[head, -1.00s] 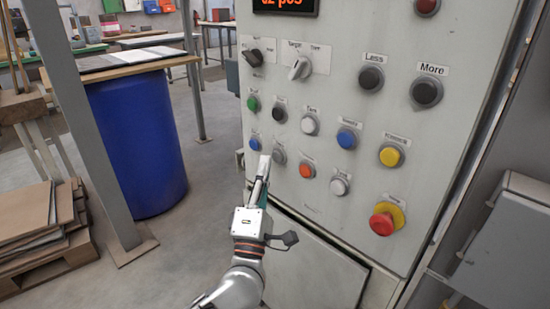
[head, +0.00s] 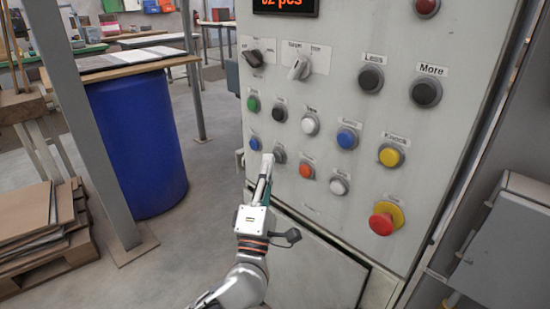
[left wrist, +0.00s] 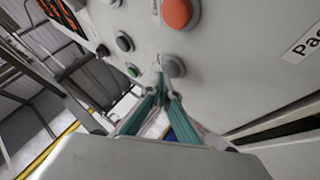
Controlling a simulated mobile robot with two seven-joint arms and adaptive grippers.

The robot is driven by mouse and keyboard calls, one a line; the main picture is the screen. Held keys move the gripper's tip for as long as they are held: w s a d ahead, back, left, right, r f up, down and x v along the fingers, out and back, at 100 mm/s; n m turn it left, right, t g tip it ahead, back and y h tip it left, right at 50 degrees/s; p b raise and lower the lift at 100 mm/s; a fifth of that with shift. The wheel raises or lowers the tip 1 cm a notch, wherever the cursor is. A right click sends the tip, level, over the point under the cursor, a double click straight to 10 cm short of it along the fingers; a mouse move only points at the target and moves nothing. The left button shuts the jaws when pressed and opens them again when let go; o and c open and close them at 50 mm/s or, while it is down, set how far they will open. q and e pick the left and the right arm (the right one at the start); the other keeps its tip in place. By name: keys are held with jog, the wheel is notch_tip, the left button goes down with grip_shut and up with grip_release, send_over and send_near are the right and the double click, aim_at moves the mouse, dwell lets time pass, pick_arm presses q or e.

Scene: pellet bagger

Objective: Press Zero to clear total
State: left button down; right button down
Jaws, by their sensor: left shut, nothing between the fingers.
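The grey control panel (head: 330,190) carries rows of round buttons; their small labels are too blurred for me to read which is Zero. My left gripper (head: 267,158) is shut and empty, its fingertips at the lower button row, between a blue button (head: 255,143) and a grey button (head: 279,155). In the left wrist view the closed fingertips (left wrist: 160,78) are just beside the grey button (left wrist: 173,66), close to the panel face. I cannot tell whether they touch it. An orange button (head: 306,171) is to the right. My right gripper is not in view.
A display (head: 285,6) with red digits is at the panel's top. A red mushroom button on yellow (head: 382,222), a yellow button (head: 390,156) and two black buttons marked Less (head: 371,78) and More (head: 426,92) are to the right. A blue drum (head: 137,145) stands left.

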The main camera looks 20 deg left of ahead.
pick_arm(q)
jog(key=shift+w+d, duration=0.1)
jog(key=shift+w, duration=0.2)
dwell(0.4)
jog(key=shift+s+a+p, duration=0.3)
jog(key=shift+s, duration=0.45)
